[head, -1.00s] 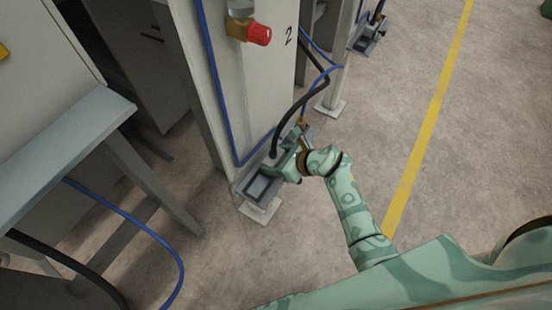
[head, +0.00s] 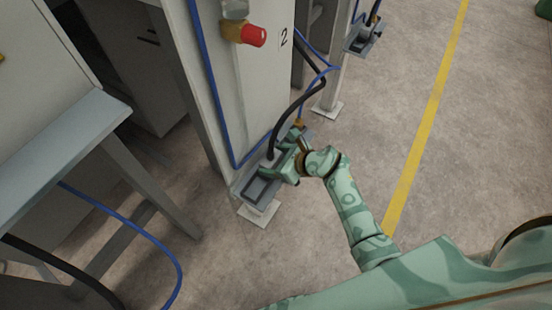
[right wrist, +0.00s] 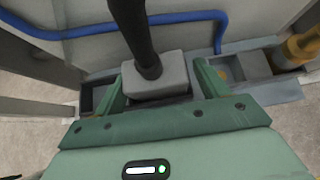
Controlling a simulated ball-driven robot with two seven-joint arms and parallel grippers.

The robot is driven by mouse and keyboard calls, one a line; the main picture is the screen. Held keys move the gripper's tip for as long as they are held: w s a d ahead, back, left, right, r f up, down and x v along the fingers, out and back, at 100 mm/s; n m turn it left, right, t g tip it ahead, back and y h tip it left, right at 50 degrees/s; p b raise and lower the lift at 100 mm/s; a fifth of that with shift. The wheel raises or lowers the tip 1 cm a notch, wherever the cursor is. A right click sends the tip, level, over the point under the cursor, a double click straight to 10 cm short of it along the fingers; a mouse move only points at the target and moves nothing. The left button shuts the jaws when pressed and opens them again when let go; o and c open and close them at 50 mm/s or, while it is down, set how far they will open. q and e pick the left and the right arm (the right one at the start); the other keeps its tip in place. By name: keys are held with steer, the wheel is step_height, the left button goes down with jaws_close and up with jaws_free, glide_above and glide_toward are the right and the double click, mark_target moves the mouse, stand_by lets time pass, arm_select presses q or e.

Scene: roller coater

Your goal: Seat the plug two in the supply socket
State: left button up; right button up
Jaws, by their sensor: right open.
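A grey block-shaped plug (right wrist: 155,80) with a thick black cable (right wrist: 135,35) rising from its top sits on a grey bracket low on the machine. It appears to be plug two, but I see no label on it. My right gripper (head: 280,163) is open. In the right wrist view its green fingers stand on either side of the plug, with gaps visible. The bracket (head: 258,197) has an open recess at its near end. I cannot tell which opening is the supply socket, or how deep the plug sits. My left gripper is out of view.
A brass fitting (right wrist: 300,48) with a blue hose is beside the bracket. A machine panel (head: 262,90) marked 2, with a red knob (head: 253,36), rises behind. A grey table (head: 65,145) stands left. The floor to the right is clear.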

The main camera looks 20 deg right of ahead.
steer(key=shift+s+a+f, duration=0.3)
steer(key=shift+s+f, duration=0.15)
steer(key=shift+s, duration=0.05)
steer(key=w+r+p+v, duration=0.1)
steer(key=p+v, duration=0.5)
steer(key=v, duration=0.5)
steer(key=s+d+f+m+h, duration=0.2)
steer(key=s+f+m+h, duration=0.2)
steer(key=s+f+m, duration=1.9)
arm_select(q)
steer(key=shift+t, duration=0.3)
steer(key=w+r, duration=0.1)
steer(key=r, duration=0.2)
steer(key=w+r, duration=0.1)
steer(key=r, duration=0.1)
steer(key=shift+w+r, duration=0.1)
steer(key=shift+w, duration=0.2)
arm_select(e)
steer(key=s+d+f+m+g+h, duration=0.1)
steer(key=s+m+g, duration=0.3)
steer(key=s+m, duration=0.4)
steer(key=s+d+f+m+g+h, duration=0.1)
steer(key=s+f+m+g, duration=0.3)
steer(key=s+m, duration=0.5)
steer(key=s+d, duration=0.1)
steer(key=s, duration=0.8)
steer(key=shift+g, duration=0.4)
